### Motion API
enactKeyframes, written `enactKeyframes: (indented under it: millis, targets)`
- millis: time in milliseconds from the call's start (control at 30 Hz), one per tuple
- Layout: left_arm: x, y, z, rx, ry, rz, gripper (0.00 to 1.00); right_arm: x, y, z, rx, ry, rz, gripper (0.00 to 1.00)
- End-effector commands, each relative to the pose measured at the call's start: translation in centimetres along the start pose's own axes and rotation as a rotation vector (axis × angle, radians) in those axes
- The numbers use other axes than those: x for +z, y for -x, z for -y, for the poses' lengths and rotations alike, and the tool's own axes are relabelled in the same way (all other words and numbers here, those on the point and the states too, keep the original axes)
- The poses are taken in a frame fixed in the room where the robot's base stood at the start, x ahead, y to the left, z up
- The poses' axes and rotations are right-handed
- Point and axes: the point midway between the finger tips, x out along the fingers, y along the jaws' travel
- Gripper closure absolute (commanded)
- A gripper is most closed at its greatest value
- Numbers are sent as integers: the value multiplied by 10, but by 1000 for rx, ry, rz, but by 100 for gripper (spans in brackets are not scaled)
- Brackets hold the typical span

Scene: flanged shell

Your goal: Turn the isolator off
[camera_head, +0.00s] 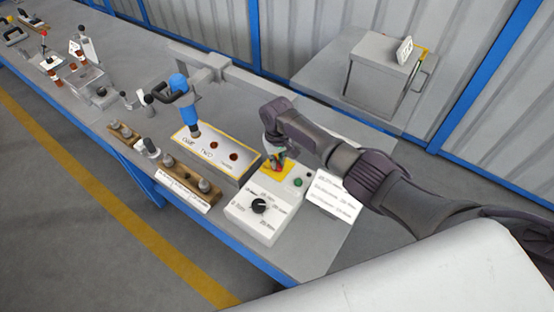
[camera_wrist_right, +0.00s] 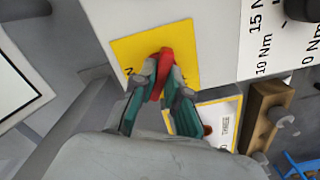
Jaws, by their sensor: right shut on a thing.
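The isolator is a red handle (camera_wrist_right: 165,70) on a yellow plate (camera_wrist_right: 186,38) on a white control box (camera_head: 257,218). In the head view the yellow plate (camera_head: 284,164) is partly covered by my gripper. My right gripper (camera_head: 275,163) reaches down over the plate from the right. In the right wrist view its teal fingers (camera_wrist_right: 158,87) are closed on both sides of the red handle. Part of the lettering on the plate is hidden behind the fingers. My left gripper is not in view.
A black knob (camera_head: 259,206) and a green button (camera_head: 298,182) are on the same box. A blue tool (camera_head: 187,103) stands over a labelled box (camera_head: 228,165) to the left. A wooden rack (camera_head: 168,165) lies along the front. A grey box (camera_head: 378,80) stands behind.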

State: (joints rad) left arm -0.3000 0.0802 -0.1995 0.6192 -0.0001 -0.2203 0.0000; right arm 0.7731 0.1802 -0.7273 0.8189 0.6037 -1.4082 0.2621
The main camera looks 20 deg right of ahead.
Motion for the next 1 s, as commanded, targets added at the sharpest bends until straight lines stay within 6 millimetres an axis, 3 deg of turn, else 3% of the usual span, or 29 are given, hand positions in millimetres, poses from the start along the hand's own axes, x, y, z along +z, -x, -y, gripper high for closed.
enactKeyframes:
  millis: [500, 1000]
  targets:
    - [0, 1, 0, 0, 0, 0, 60, 0, 0, 0, 0, 424, 0, 100]
    - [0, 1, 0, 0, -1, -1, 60, 0, 0, 0, 0, 571, 0, 100]
